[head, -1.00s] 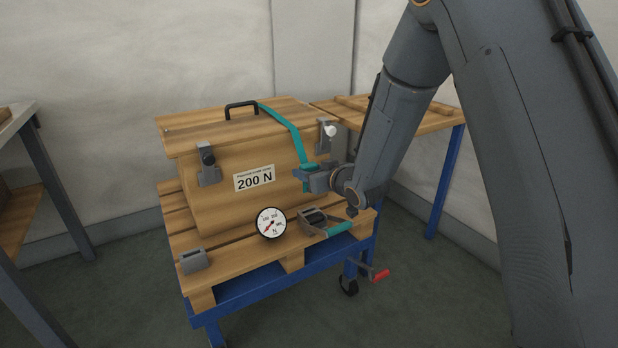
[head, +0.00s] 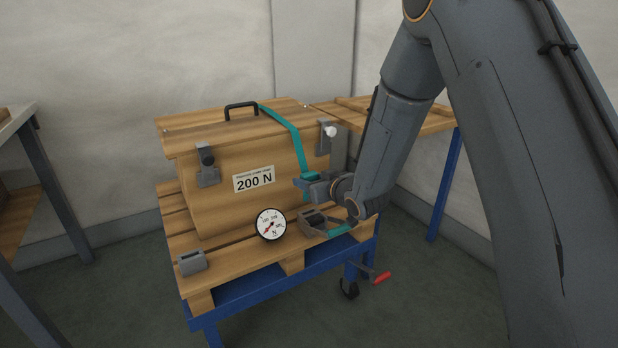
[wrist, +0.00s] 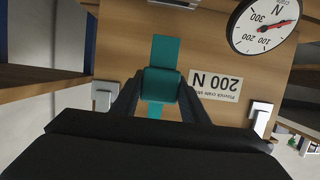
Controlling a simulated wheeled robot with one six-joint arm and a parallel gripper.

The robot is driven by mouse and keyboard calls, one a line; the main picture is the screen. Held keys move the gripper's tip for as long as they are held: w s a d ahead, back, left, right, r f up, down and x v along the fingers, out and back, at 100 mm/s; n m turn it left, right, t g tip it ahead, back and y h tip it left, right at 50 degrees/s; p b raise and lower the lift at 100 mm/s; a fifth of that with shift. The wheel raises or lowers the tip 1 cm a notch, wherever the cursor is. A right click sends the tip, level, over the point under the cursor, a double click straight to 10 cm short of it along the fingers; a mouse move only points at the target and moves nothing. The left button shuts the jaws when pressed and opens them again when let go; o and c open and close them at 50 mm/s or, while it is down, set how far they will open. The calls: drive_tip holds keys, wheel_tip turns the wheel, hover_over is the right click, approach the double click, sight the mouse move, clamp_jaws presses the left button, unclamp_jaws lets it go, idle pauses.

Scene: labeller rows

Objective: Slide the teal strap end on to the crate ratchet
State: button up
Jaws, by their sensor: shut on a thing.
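The wooden crate (head: 215,190) stands on a pallet, with a teal strap (head: 292,128) running over its lid and down its front. My gripper (head: 305,185) is shut on the strap end at the crate front. In the wrist view the teal strap end (wrist: 160,84) sits between the two dark fingers (wrist: 160,97).
The round gauge (head: 271,224) stands in front of the crate, left of the ratchet. A grey block (head: 192,262) sits at the pallet's front left corner. Metal latches (head: 208,166) are on the crate front. A wooden table (head: 420,118) stands behind right.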

drive_tip(key=shift+f+b, duration=0.65)
drive_tip(key=shift+f, duration=0.95)
drive_tip(key=shift+p, duration=0.55)
idle(0.5)
drive_tip(key=shift+f+b, duration=1.25)
drive_tip(key=shift+f, duration=1.3)
drive_tip(key=o, duration=1.1)
drive_tip(key=shift+o, duration=0.2)
drive_tip(key=p+v, duration=0.2)
drive_tip(key=v, duration=0.5)
drive_tip(key=shift+s+d, duration=0.2)
drive_tip(key=shift+s, duration=0.1)
drive_tip(key=shift+r, duration=0.2)
